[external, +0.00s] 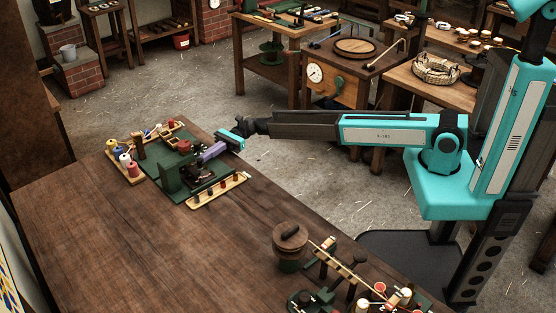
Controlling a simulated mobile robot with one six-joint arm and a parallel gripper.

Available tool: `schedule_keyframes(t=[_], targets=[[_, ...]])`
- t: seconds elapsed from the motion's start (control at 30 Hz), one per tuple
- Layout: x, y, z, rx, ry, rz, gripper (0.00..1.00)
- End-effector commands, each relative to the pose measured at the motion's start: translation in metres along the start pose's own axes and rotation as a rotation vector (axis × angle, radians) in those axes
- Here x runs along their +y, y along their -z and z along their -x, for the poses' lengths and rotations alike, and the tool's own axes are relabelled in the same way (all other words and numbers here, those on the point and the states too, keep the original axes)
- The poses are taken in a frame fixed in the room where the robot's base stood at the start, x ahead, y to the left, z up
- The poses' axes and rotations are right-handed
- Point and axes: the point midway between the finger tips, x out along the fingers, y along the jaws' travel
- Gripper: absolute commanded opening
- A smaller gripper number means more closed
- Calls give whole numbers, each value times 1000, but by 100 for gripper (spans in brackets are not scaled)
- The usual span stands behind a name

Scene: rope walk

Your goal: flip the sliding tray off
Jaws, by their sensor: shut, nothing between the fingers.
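A green bench device (172,172) stands on the wooden table, with an upright green block and dark metal parts on its base. A narrow light-wood tray (232,184) with several small pegs lies along its front right edge. I cannot tell which part is the sliding tray or how its switch is set. My gripper (205,157) reaches in from the right, low over the device. It is shut with nothing in it. Its tips are small and blend with the dark parts, so I cannot tell whether they touch.
A wooden rack with coloured thread spools (126,160) stands left of the device. A round-lidded pot (290,237) and a second spool device (345,265) stand at the table's near right. The table's middle (150,245) is clear.

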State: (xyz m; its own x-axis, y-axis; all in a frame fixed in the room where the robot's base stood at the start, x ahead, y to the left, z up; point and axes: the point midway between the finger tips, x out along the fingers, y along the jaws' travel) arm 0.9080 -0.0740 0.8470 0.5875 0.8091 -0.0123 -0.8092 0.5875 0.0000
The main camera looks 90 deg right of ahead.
Motion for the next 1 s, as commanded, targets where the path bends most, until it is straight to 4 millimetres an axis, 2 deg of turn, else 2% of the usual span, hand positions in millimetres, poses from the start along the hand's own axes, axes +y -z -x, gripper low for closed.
schedule_keyframes(t=[0.03, 0.17, 0.37, 0.57, 1.0], targets=[[0, -3, -7, -5, 1, 1, 0], [-1, -4, -7, -6, 1, 1, 0], [-1, -5, 2, -7, 2, 1, 0], [0, -4, 29, -5, 3, 1, 0], [0, 0, 102, -3, 3, 2, 0]])
